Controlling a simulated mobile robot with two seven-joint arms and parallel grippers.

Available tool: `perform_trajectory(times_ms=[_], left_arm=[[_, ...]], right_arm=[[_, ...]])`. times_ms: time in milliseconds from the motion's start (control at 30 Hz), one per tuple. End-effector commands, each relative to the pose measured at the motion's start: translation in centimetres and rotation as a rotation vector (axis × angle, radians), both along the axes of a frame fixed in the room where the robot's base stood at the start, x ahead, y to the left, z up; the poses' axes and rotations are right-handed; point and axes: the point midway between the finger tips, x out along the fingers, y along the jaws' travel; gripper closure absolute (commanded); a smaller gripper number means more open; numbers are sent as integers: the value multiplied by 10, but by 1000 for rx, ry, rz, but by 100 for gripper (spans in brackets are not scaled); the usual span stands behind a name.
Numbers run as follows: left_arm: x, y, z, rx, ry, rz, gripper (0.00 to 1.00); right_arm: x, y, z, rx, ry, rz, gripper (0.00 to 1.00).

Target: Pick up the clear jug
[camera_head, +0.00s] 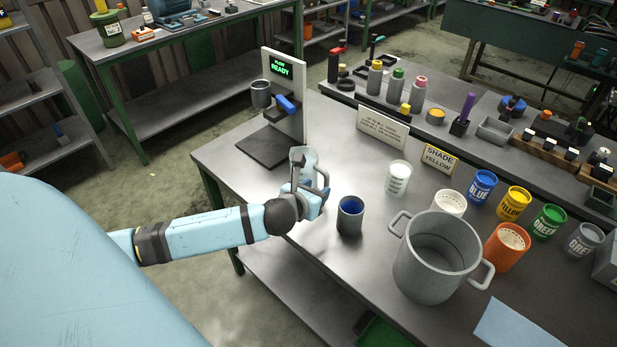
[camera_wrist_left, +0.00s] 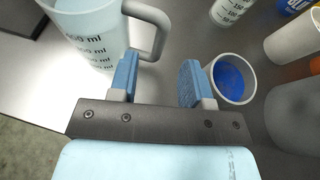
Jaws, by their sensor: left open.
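The clear jug (camera_head: 307,157) stands on the metal bench, partly hidden behind my left gripper in the head view. In the left wrist view the jug (camera_wrist_left: 88,38) fills the upper left, with dark ml marks on its wall. Its grey handle (camera_wrist_left: 155,30) curves out to the right, just beyond the left-hand finger. My left gripper (camera_head: 312,198) is close beside the jug. In the left wrist view the gripper (camera_wrist_left: 158,72) has its two blue fingers apart, with only bench surface seen between them. I cannot tell whether a finger touches the handle. My right gripper is not in view.
A grey cup with a blue inside (camera_head: 350,216) stands close right of the gripper. A large grey pot (camera_head: 436,262) and a white marked beaker (camera_head: 398,180) stand farther right. The dispenser (camera_head: 287,105) with a READY screen stands behind the jug. Several paint cans line the right.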

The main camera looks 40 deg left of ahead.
Motion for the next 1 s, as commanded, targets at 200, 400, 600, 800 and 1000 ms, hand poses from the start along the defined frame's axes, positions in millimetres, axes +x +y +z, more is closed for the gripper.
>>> perform_trajectory(times_ms=[200,400,600,800,1000], left_arm=[[16,1,-7,-2,1,0,55],[41,5,-18,-4,1,2,55],[59,7,-26,-3,1,-1,55],[60,7,-26,-2,1,-1,55],[60,7,-26,-2,1,-1,94]], right_arm=[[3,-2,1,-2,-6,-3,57],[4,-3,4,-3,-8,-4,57],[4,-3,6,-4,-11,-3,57],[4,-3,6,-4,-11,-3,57],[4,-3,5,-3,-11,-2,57]])
